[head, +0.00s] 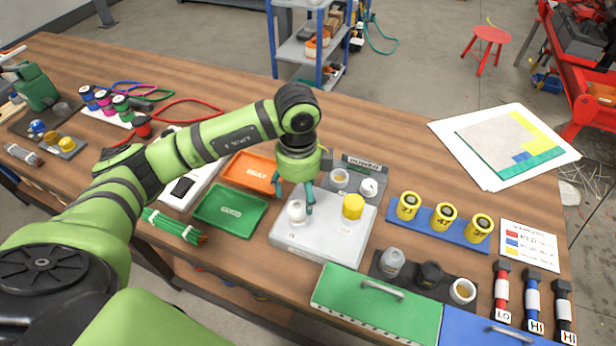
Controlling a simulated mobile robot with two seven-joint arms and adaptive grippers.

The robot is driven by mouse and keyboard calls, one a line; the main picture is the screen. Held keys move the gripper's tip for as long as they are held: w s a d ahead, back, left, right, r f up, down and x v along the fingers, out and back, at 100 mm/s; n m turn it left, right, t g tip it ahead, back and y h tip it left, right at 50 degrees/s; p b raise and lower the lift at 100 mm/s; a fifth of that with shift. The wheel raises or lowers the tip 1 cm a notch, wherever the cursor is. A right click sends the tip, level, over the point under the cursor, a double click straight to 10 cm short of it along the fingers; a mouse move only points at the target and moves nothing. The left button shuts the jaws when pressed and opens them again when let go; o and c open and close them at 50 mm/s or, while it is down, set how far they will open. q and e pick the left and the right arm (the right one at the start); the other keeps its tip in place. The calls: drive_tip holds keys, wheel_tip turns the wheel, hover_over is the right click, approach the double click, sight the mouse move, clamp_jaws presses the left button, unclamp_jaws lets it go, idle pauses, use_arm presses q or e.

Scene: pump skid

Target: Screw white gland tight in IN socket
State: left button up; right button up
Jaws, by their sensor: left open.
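A light grey box (322,235) stands on the workbench. A white gland (296,211) sits on its left side, and a yellow cap-like piece (353,206) sits on its right. No IN label is readable, so I cannot tell which socket is IN. My left gripper (295,196) points down over the white gland with its teal fingers apart. One finger is behind and left of the gland, the other at its right; I cannot tell whether they touch it. The gland's thread and seating are hidden. My right gripper is out of view.
A dark grey holder (365,162) with two round pieces stands just behind the box. Orange (250,170) and green (231,210) trays lie to the left. Yellow cylinders on a blue rack (437,228) stand right. A green case (375,305) lies in front.

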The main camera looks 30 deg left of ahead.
sight(298, 208)
use_arm(q)
drive_tip(key=f, duration=0.2)
drive_tip(key=s+f+p, duration=0.1)
drive_tip(key=f, duration=0.1)
drive_tip(key=shift+f, duration=0.15)
drive_tip(key=shift+w+f+p, duration=0.15)
drive_tip(key=shift+f+p, duration=0.3)
drive_tip(key=shift+f, duration=0.75)
drive_tip(key=c, duration=1.2)
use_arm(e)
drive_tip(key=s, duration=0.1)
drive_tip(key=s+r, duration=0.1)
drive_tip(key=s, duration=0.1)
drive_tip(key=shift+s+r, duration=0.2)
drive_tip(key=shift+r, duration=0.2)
